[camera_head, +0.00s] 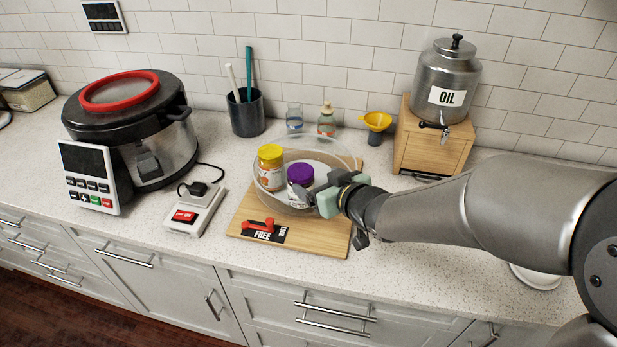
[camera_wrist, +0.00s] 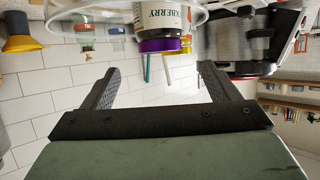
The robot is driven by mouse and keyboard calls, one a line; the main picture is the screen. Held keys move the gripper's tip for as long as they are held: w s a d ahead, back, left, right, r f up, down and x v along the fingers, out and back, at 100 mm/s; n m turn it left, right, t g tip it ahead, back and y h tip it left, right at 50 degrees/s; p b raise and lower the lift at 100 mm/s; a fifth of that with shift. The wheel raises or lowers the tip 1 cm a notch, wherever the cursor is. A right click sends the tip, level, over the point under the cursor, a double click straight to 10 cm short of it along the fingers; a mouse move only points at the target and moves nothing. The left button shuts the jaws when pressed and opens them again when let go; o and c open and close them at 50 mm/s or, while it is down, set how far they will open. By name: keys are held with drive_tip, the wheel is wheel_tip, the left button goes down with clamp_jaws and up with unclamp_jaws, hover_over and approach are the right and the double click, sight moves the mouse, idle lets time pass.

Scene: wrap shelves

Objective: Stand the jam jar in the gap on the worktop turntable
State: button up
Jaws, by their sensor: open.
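The jam jar has a purple lid (camera_head: 301,173) and a pale label. It stands upright inside the clear round turntable (camera_head: 331,150) in the head view. In the wrist view, which looks upside down, the jar (camera_wrist: 162,14) shows at the top centre, with a label ending in "BERRY". A jar with a yellow lid (camera_head: 270,153) stands to its left in the turntable. My gripper (camera_head: 318,199) is at the turntable's right front rim, close beside the jam jar. In the wrist view its fingers (camera_wrist: 157,80) are apart with nothing between them; the jar shows beyond the tips.
A wooden board (camera_head: 290,240) under the turntable carries a black card marked "FREE" (camera_head: 265,235) and a red item. A switch box (camera_head: 195,210) and large cooker (camera_head: 135,130) stand left. Small bottles (camera_head: 326,120), a yellow funnel (camera_head: 376,121) and an oil dispenser (camera_head: 446,85) stand behind.

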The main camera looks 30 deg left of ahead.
drive_tip(key=shift+v, duration=1.55)
drive_tip(key=w+d+f+m+t+h, duration=0.1)
drive_tip(key=w+d+m+h, duration=0.15)
drive_tip(key=d, duration=0.55)
drive_tip(key=w+d+m+t+h, duration=0.15)
drive_tip(key=d+h, duration=0.25)
drive_tip(key=d, duration=0.5)
drive_tip(key=w+d+f+m+h, duration=0.1)
drive_tip(key=d+m+h, duration=0.2)
drive_tip(key=d, duration=0.5)
drive_tip(key=s+d+f+m+g+h, duration=0.1)
drive_tip(key=s+d+m+g, duration=0.5)
drive_tip(key=s+d, duration=0.8)
drive_tip(key=s+g+h, duration=0.1)
drive_tip(key=s, duration=0.3)
drive_tip(key=shift+s+d+f+h, duration=0.25)
drive_tip(key=shift+d+f+h, duration=0.1)
drive_tip(key=shift+d+f, duration=0.05)
drive_tip(key=shift+c, duration=0.3)
